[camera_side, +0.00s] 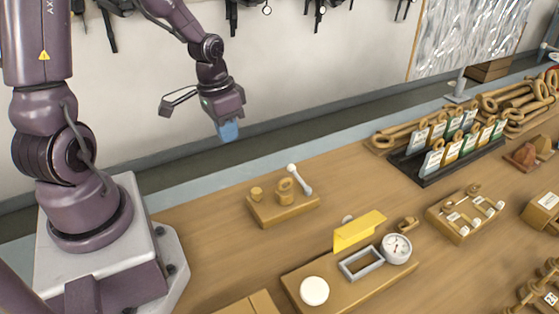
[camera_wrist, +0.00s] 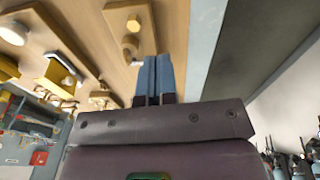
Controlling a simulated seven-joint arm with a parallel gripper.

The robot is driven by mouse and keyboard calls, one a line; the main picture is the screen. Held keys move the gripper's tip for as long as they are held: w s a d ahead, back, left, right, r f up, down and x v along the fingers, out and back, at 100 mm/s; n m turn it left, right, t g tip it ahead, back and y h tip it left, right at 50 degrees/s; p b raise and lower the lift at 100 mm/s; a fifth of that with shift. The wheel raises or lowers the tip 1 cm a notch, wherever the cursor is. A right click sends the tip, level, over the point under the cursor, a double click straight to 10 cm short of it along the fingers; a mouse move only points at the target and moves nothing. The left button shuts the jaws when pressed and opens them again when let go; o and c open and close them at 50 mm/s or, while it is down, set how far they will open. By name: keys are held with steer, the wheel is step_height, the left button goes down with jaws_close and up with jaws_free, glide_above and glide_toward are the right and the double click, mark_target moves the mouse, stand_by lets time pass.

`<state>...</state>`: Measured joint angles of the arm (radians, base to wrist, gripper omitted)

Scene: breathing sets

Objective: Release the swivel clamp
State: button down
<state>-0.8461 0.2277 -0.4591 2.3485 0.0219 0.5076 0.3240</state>
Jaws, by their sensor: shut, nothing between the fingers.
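My gripper (camera_side: 228,132) hangs in the air to the upper left of a small wooden block (camera_side: 283,212), well clear of it. Its blue fingers (camera_wrist: 155,77) are pressed together and empty in the wrist view. The block carries a short wooden peg (camera_side: 257,194), a wooden ring-like piece (camera_side: 285,190) and a pale white-ended lever (camera_side: 299,180) leaning up to the left. This looks like the swivel clamp, but I cannot be sure. The block also shows just beyond the fingertips in the wrist view (camera_wrist: 118,17).
A wooden board with a yellow flap (camera_side: 359,231), a grey frame (camera_side: 361,263), a dial gauge (camera_side: 397,248) and a white disc (camera_side: 314,291) lies in front. A block with white U-shaped pieces (camera_side: 464,217) and a black card rack (camera_side: 448,160) stand right. Bare table surrounds the lever block.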

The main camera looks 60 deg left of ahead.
mark_target(299, 178)
steer(key=w+m+t, duration=0.1)
steer(key=w, duration=0.1)
steer(key=w+f+m+t, duration=0.1)
steer(key=w, duration=0.1)
steer(key=shift+w+f+m, duration=0.15)
steer(key=shift+w+m, duration=0.15)
steer(key=shift+m, duration=0.1)
steer(key=x, duration=1)
steer(key=w, duration=0.2)
steer(key=shift+w+d+f, duration=0.25)
steer(key=shift+w, duration=0.05)
steer(key=shift+w+d+f, duration=0.1)
steer(key=shift+w, duration=0.6)
steer(key=shift+w+a+m+h, duration=0.25)
steer(key=shift+w+m, duration=0.35)
steer(key=shift+m, duration=0.3)
